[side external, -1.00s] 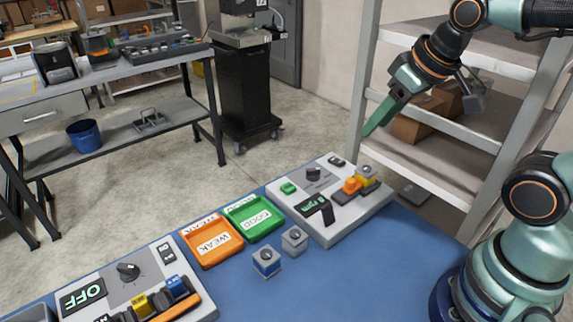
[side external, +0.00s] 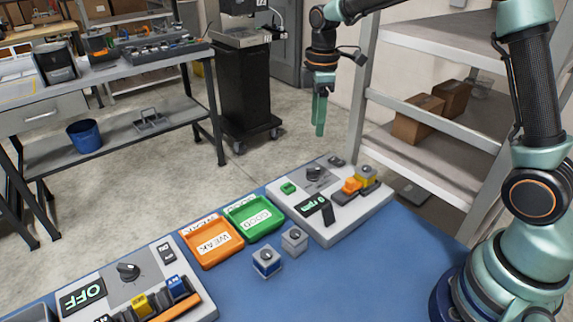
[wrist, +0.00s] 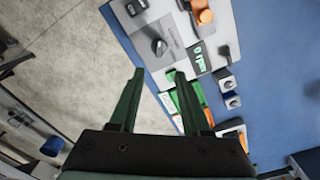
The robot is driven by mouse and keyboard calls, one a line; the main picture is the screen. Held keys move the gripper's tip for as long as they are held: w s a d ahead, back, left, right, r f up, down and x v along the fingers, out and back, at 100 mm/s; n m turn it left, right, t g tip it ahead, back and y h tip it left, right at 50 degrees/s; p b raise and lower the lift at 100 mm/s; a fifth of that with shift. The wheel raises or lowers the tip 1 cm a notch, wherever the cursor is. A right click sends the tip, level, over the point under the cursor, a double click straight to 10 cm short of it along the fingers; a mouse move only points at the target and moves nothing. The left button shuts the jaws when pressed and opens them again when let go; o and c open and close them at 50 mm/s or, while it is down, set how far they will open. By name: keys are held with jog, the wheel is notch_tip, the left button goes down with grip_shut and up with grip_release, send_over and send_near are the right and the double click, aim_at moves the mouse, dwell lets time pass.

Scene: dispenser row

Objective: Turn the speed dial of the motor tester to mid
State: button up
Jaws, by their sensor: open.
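The motor tester (side external: 345,215) is a light grey panel on the blue table, with a dark 0 rpm display (side external: 311,204), a green button (side external: 288,188) and an orange-and-yellow part in a holder. Its dark dial (side external: 315,173) stands on a grey plate near the back; the wrist view also shows the dial (wrist: 159,47), beyond my fingertips. My gripper (side external: 319,131) hangs fingers down, above and behind the tester, clear of it. In the wrist view the green fingers (wrist: 160,74) are spread apart with nothing between them.
An orange WEAK tray (side external: 211,259) and a green GOOD tray (side external: 253,234) lie left of the tester. Two small motors (side external: 266,263) (side external: 294,240) stand in front of them. A second panel (side external: 205,308) with an OFF display is front left. A shelf rack stands behind right.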

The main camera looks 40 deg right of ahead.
aim_at(313, 169)
jog(key=f, duration=1.2)
jog(key=shift+w+f, duration=0.2)
jog(key=shift+f, duration=0.2)
grip_shut()
